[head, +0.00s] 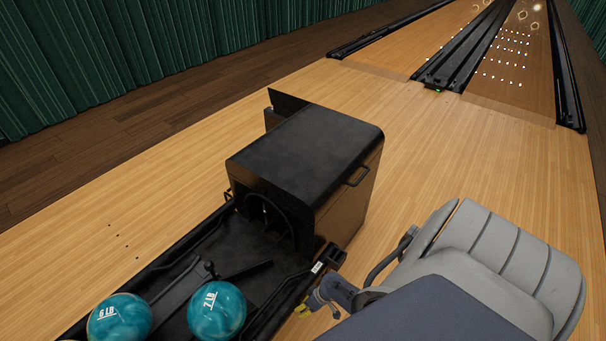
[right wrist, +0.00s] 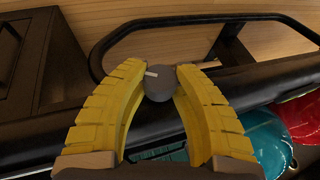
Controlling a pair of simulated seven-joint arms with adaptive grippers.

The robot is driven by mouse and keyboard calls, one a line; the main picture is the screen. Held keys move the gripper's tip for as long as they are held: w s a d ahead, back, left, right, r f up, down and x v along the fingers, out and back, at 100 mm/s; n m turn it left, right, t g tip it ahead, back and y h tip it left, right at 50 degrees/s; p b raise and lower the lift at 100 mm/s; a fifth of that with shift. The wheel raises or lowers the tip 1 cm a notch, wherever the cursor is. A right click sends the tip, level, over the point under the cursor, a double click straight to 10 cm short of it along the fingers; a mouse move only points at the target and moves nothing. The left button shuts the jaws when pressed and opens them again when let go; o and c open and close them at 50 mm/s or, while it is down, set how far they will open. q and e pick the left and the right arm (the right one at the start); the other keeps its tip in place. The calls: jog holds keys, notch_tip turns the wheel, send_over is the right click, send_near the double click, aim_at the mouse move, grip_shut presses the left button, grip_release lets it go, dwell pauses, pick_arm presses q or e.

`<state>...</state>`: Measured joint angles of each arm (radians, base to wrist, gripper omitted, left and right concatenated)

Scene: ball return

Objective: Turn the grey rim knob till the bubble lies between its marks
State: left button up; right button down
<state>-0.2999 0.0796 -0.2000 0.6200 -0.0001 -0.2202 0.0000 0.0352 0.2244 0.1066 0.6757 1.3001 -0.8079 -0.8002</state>
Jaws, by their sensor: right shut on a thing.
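The grey rim knob (right wrist: 160,88) is a round knob with a white pointer line on its face, which points to the left in the right wrist view. The yellow fingers of my right gripper (right wrist: 160,72) are shut on it from both sides. In the head view my right gripper (head: 306,308) is low beside the right rim of the ball return, and the knob cannot be made out there. A small white label or window (head: 317,268) sits on that rim. I cannot tell whether it is the level, and no bubble or marks can be read. My left gripper is not in view.
The black ball return hood (head: 305,155) stands behind the tray. A teal 6 LB ball (head: 119,318) and a teal 7 LB ball (head: 218,311) lie in the tray. A black rail (right wrist: 200,22) runs beyond the knob. The wooden floor (head: 470,150) ahead is clear.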

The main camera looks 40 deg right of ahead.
jog(key=shift+s+f, duration=0.15)
jog(key=shift+s, duration=0.25)
jog(key=c, duration=1.5)
grip_release()
jog(key=o, duration=0.5)
jog(key=shift+w, duration=0.2)
jog(key=shift+o, duration=0.2)
jog(key=shift+d+r, duration=0.1)
jog(key=shift+r, duration=0.15)
jog(key=v, duration=1.1)
jog(key=shift+s+d+r, duration=0.15)
jog(key=shift+r, duration=0.1)
